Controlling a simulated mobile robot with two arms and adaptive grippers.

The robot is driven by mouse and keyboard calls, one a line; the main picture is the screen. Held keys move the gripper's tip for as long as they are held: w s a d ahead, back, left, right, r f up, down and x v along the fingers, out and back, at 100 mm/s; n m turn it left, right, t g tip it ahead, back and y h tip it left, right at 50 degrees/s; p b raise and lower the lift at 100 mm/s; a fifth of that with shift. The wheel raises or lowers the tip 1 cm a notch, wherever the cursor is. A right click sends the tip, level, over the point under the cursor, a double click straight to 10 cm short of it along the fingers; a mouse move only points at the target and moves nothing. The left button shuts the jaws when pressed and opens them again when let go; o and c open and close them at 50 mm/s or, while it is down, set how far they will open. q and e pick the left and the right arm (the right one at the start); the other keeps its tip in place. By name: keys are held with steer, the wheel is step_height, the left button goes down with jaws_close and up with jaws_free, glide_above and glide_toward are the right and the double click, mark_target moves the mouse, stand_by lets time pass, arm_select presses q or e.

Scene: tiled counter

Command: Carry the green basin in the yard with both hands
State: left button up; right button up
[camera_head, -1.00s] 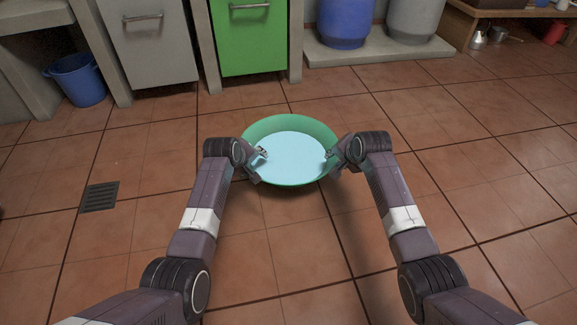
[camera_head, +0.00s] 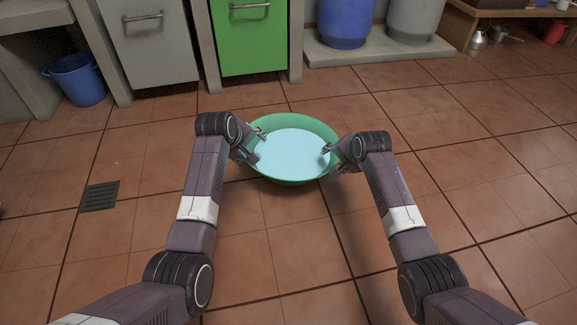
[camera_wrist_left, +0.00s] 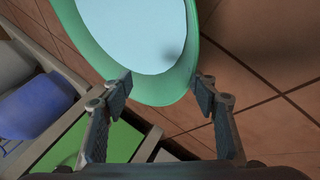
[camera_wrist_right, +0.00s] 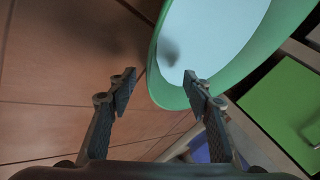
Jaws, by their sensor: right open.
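The green basin (camera_head: 292,122) sits on the tiled floor, with a pale blue surface inside it. My left gripper (camera_head: 256,146) is at the basin's left rim. In the left wrist view its jaws (camera_wrist_left: 160,90) are open, with the green rim (camera_wrist_left: 165,97) between the spread fingertips. My right gripper (camera_head: 333,160) is at the right rim. In the right wrist view its jaws (camera_wrist_right: 160,90) are open, and the rim (camera_wrist_right: 157,88) reaches between the fingertips. I cannot tell whether any finger touches the basin.
A blue bucket (camera_head: 78,80) stands at the back left, beside grey (camera_head: 150,45) and green (camera_head: 242,38) cabinet doors. Blue (camera_head: 345,22) and grey (camera_head: 413,18) barrels stand on a low slab (camera_head: 380,50). A drain grate (camera_head: 99,197) lies at left. The floor around the basin is clear.

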arm_select(q)
steer(key=shift+w+d+r, duration=0.1)
steer(key=shift+d+r, duration=0.05)
steer(key=shift+r, duration=0.05)
arm_select(e)
steer(key=v, duration=1.2)
arm_select(q)
steer(key=shift+s+a+r+p, duration=0.2)
steer(key=shift+a+p, duration=0.1)
steer(key=shift+p, duration=0.45)
steer(key=s+a+p, duration=0.1)
steer(key=p, duration=0.1)
steer(key=s+a+p, duration=0.1)
steer(key=a+p, duration=0.2)
steer(key=p, duration=0.1)
steer(key=shift+s+a+f, duration=0.35)
steer(key=shift+s+a, duration=0.05)
arm_select(e)
step_height(320, 180, up, 7)
steer(key=shift+r, duration=0.2)
